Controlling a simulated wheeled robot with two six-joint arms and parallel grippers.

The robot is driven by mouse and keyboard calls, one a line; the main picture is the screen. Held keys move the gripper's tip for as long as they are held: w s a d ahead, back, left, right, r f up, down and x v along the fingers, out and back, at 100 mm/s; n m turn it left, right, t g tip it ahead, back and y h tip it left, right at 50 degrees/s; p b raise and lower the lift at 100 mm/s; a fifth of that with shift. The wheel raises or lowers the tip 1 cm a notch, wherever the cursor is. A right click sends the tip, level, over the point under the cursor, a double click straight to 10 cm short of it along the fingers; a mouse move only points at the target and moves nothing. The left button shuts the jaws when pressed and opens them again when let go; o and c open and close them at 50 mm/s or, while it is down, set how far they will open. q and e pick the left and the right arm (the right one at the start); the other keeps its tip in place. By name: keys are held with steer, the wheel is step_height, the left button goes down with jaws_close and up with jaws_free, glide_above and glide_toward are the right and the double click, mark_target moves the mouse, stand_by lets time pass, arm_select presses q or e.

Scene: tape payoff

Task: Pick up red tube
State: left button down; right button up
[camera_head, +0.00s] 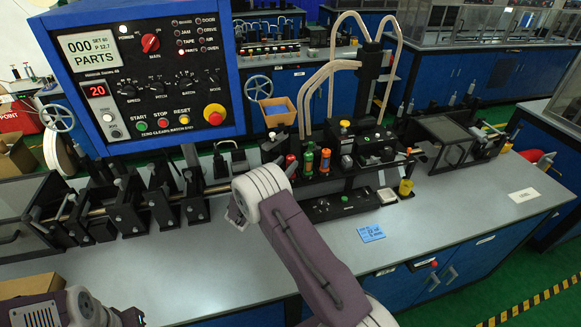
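A slim tube with a red upper part (291,161) stands upright at the left of a small group of tubes on the bench, behind the black control box. To its right stand a green-and-orange tube (308,162) and an orange tube (325,160). My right arm comes in from the lower right, and its pale bent joint is in front of and to the left of the red tube, apart from it in the picture.
A blue control panel (150,138) rises at the left. A black roller-and-shaft machine (160,205) runs along the left bench. A black box with a green button (340,207), a yellow cup (405,188) and a blue card (370,232) sit at the right.

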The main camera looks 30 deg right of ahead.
mark_target(289, 161)
steer(key=x, duration=0.3)
steer(key=shift+s+d+r+p, duration=0.1)
steer(key=shift+r+p, duration=0.15)
steer(key=shift+p, duration=0.05)
steer(key=shift+d+f, duration=0.15)
steer(key=shift+d, duration=0.15)
arm_select(q)
steer(key=shift+r, duration=0.55)
arm_select(e)
steer(key=shift+a, duration=0.1)
jaws_close()
